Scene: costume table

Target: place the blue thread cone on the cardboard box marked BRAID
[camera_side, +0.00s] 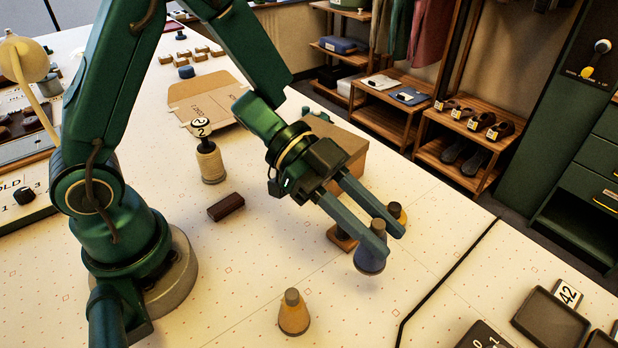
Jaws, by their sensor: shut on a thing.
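My gripper (384,230) is shut on the blue thread cone (371,254), a blue-grey cone with a narrow top. It hangs upright or nearly so; whether its base touches the table is hard to tell. A closed brown cardboard box (347,148) stands behind my gripper, partly hidden by it. I cannot read a BRAID mark on it. A flat cardboard piece (190,92) with faint lettering lies further back to the left.
A tan cone (293,316) stands in front. A dark brown block (226,207) and a numbered spool (210,163) stand left. A black cord (447,281) crosses the right.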

